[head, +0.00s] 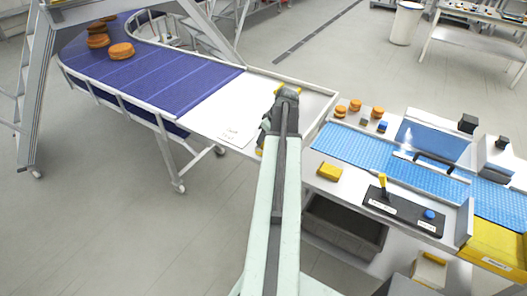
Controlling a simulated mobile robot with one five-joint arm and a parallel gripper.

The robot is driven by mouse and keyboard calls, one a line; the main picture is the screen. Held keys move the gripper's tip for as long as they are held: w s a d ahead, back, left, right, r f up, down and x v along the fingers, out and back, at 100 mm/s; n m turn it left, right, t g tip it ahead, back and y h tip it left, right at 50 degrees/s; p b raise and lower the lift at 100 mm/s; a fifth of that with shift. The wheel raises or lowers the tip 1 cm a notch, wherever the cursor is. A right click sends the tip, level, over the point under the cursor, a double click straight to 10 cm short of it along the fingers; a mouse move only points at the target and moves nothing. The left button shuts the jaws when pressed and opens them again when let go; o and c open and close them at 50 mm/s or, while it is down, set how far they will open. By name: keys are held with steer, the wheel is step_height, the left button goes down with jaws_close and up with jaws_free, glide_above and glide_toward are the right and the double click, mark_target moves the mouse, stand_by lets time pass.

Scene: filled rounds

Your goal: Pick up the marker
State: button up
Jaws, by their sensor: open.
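My gripper (265,138) is above the white table end (206,112), seen from behind my arm. It is open, but my arm hides most of the jaws. Small yellow parts show near it, and I cannot tell what they belong to. I cannot make out a marker for certain; one could be hidden behind my arm or gripper. A sheet with handwriting (235,133) lies on the white surface, left of my gripper. A yellow upright piece (383,182) stands on a labelled black board (403,211) at the right; it looks more like a lever.
A purple conveyor (165,75) carries several orange rounds (121,51). On the right bench are a blue belt (350,146), a yellow block (330,172) and small orange rounds (377,112). A grey bin (345,227) sits below. The floor at lower left is clear.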

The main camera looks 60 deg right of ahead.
steer(key=b+x, duration=0.2)
steer(key=x, duration=0.1)
steer(key=shift+s+f, duration=0.1)
steer(key=shift+f, duration=0.15)
steer(key=shift+r, duration=0.2)
jaws_close()
